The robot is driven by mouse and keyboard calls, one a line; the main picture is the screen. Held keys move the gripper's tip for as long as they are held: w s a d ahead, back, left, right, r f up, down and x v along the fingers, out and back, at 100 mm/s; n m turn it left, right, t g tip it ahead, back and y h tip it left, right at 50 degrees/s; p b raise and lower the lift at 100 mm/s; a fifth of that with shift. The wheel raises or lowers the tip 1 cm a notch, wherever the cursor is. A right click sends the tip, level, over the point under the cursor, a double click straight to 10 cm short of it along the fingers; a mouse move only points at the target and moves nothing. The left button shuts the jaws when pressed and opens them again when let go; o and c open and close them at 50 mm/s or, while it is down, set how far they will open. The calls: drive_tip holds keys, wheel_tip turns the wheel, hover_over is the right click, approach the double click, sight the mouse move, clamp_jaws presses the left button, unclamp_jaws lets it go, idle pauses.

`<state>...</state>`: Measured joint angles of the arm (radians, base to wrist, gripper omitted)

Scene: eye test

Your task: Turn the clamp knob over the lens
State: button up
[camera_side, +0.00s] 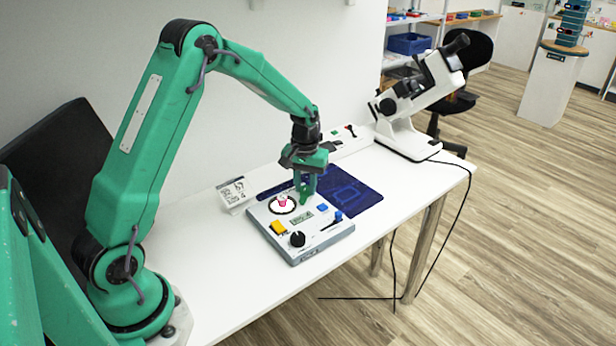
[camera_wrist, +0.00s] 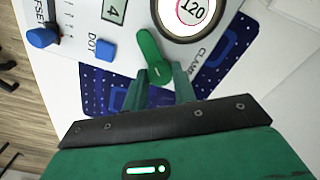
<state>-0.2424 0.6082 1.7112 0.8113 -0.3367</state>
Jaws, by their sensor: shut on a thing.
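The clamp knob (camera_wrist: 150,48) is a green lever in the wrist view. It lies beside the lens ring, not across it, with its rounded free end toward the top left. My gripper (camera_wrist: 158,82) is shut on the near end of the clamp knob. In the side view my gripper (camera_side: 305,192) points down at the back of the device, and green on green hides the grip there.
The grey device (camera_side: 318,247) carries a yellow button (camera_side: 279,228), a black dial (camera_side: 297,239), a blue button (camera_side: 322,207) and a blue slider (camera_side: 338,216). A blue mat (camera_side: 355,193) lies behind it.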

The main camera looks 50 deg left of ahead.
sight(305, 188)
drive_tip(key=m, duration=0.4)
drive_tip(key=shift+m, duration=0.3)
drive_tip(key=shift+r+m, duration=0.1)
drive_tip(key=shift+m, duration=1.8)
drive_tip(key=o, duration=0.7)
drive_tip(key=shift+r, duration=0.1)
wheel_tip(305, 188, up, 6)
drive_tip(key=shift+r, duration=0.8)
